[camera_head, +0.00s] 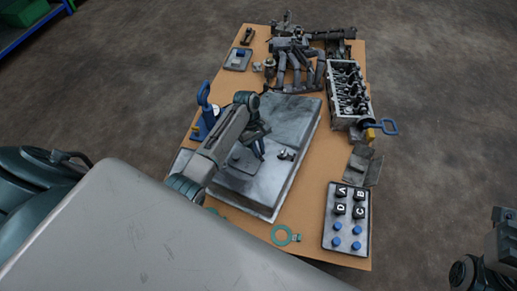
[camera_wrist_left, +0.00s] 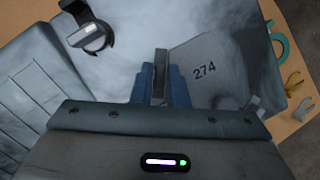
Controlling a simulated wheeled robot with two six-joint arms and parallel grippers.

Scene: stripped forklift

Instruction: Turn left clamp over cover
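A grey metal fixture plate (camera_head: 293,110) lies on the table. A flat grey cover (camera_head: 243,162) marked 274 rests on it; the cover also shows in the left wrist view (camera_wrist_left: 205,72). My left gripper (camera_head: 260,148) reaches down beside the cover. In the left wrist view its blue fingers (camera_wrist_left: 160,88) stand close on both sides of a dark upright bar (camera_wrist_left: 160,66), which seems to be the left clamp and fills the gap. A second clamp-like fitting (camera_head: 287,155) sits apart on the plate; it also shows in the left wrist view (camera_wrist_left: 92,36). My right gripper's fingers are not visible.
A blue-handled tool (camera_head: 206,108) stands left of the plate. An engine head (camera_head: 348,93) and manifold (camera_head: 297,62) are behind. A tray with lettered blocks (camera_head: 346,218) lies front right. A teal gasket ring (camera_head: 282,235) lies near the front edge.

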